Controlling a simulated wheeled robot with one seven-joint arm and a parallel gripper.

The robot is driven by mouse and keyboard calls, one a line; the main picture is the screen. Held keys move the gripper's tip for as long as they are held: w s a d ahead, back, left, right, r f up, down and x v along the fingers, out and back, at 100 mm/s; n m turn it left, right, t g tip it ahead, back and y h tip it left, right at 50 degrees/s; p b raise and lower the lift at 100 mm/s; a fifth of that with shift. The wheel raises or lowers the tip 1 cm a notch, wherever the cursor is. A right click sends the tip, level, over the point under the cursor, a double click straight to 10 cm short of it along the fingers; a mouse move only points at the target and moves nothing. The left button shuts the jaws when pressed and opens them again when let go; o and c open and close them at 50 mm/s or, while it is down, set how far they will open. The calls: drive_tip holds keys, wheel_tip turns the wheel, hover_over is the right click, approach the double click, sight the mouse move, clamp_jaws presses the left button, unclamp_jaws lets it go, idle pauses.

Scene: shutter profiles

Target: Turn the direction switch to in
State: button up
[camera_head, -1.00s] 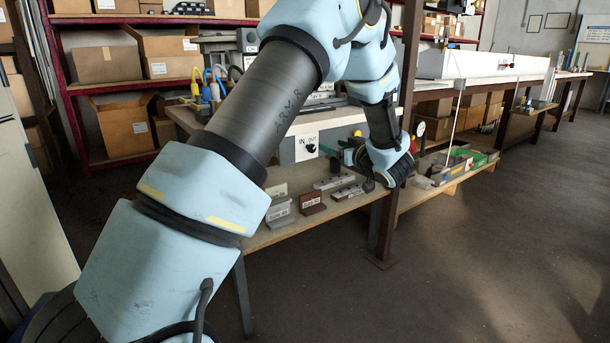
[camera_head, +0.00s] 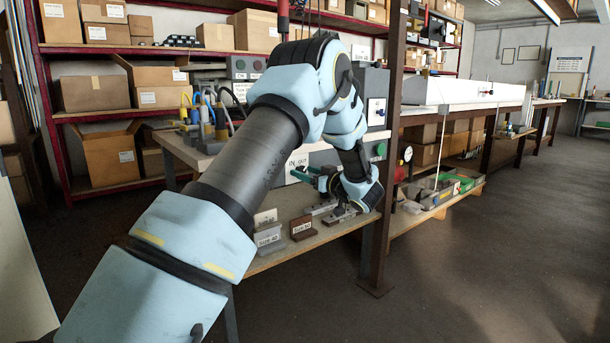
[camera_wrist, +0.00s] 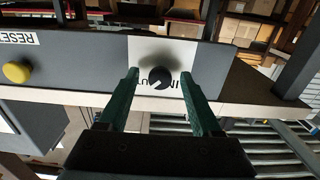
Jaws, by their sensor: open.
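The direction switch is a round black knob (camera_wrist: 160,78) on a white label plate, seen upside down in the wrist view. A pale mark shows on the knob's lower left side there, but its exact setting is hard to tell. My gripper (camera_wrist: 160,73) is open, with one green finger on each side of the knob and a gap to both. In the head view, the white IN OUT plate (camera_head: 297,162) is on the grey panel front, and my gripper (camera_head: 318,177) is right at it, hiding the knob.
A yellow button (camera_wrist: 17,72) beside a RESET label is on the same panel, left in the wrist view. In the head view, a green button (camera_head: 380,149) is right of the arm. Small labelled blocks (camera_head: 268,238) stand on the shelf below. A brown post (camera_head: 385,200) stands close to the forearm.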

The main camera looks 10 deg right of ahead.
drive_tip(key=shift+w+a, duration=0.1)
drive_tip(key=shift+w, duration=0.15)
clamp_jaws()
idle(0.4)
